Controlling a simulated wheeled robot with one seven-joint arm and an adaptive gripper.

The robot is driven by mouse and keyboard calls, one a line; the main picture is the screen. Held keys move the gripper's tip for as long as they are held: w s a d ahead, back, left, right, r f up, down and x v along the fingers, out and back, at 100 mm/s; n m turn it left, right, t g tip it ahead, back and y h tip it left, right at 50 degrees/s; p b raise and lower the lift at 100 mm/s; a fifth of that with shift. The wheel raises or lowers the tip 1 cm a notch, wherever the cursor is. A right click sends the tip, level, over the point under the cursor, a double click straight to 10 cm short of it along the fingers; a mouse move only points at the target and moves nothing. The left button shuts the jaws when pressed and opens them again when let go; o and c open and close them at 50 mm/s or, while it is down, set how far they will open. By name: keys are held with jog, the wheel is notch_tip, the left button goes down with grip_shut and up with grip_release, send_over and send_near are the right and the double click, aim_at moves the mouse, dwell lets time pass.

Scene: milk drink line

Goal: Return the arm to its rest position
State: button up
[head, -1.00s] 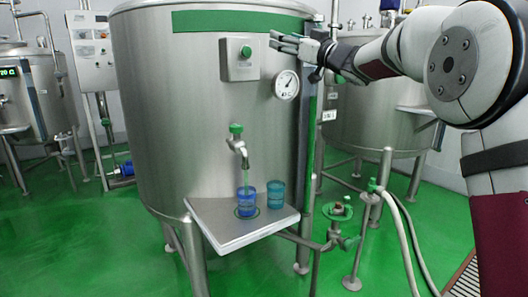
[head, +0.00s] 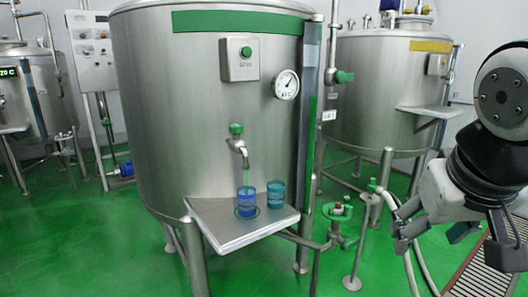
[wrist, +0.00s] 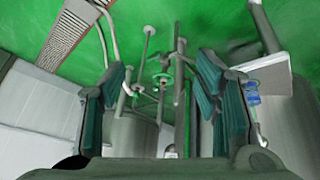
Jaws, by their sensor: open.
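My gripper (head: 402,228) is at the right of the head view, low beside the pale hoses, with my arm folded above it. It is open and holds nothing that I can see. In the wrist view its two dark teal finger pads (wrist: 165,88) stand well apart, with the green floor and pipes between and beyond them. It is apart from the big steel tank (head: 200,110) and from the cups.
A blue cup (head: 246,203) stands under the tap (head: 238,147) on the steel shelf (head: 232,235), and a teal cup (head: 276,195) stands right of it. A valve stand (head: 337,212) and hoses (head: 408,240) are near my gripper. Another tank (head: 380,90) stands behind.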

jog(key=s+a+f+n+g+y, duration=0.15)
jog(key=s+f, duration=0.25)
jog(key=s, duration=0.4)
jog(key=s+a+f+m+g, duration=0.1)
jog(key=s+a+f+g, duration=0.2)
jog(key=s, duration=0.4)
notch_tip(320, 180, up, 17)
jog(key=t+p, duration=0.3)
jog(key=p, duration=1.3)
jog(key=shift+s+d+r+n, duration=0.2)
jog(key=shift+s+d+n, duration=0.1)
jog(key=shift+d+n, duration=0.1)
